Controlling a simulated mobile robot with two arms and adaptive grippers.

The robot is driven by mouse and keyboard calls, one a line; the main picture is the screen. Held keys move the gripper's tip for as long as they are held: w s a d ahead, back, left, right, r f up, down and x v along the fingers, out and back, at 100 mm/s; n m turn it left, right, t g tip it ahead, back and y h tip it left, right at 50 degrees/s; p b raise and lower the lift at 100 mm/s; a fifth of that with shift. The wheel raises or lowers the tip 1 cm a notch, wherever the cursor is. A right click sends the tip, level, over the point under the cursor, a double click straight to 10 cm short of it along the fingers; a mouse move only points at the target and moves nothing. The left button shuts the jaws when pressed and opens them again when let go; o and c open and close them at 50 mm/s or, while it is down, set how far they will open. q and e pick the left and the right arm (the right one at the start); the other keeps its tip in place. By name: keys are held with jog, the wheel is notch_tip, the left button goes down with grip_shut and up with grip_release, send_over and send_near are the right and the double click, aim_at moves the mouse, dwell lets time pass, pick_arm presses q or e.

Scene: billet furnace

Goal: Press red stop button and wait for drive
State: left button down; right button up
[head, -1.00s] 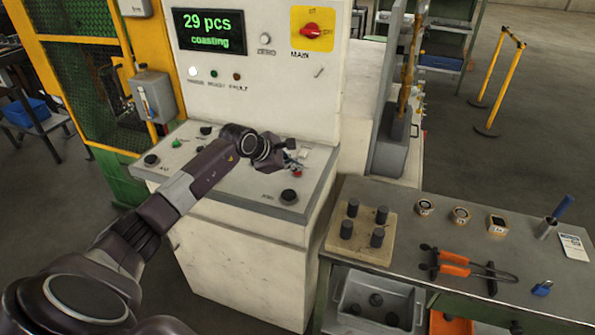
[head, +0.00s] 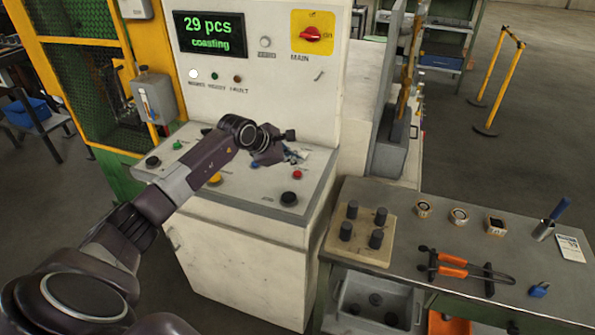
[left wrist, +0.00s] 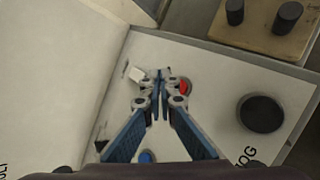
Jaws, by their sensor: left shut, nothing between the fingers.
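The red stop button (head: 297,175) is on the sloped panel of the white control console (head: 240,188), and it also shows in the left wrist view (left wrist: 186,87). My left gripper (head: 294,154) is shut and empty above the panel. In the head view its fingers are beyond the button and apart from it. In the left wrist view the fingertips (left wrist: 159,78) lie just left of the button and hide a little of its edge. The display (head: 209,34) reads "29 pcs" and "coasting". My right gripper is not in view.
A black JOG knob (head: 288,199) sits in front of the red button. A red MAIN switch (head: 312,33) is on the upright panel. A bench (head: 400,262) at the right holds a block with dark pegs (head: 375,238) and orange-handled tongs (head: 453,260).

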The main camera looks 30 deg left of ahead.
aim_at(296, 174)
pick_arm(q)
notch_tip(296, 174, up, 3)
jog(key=shift+r+p, duration=0.15)
jog(key=shift+p, duration=0.45)
dwell(0.3)
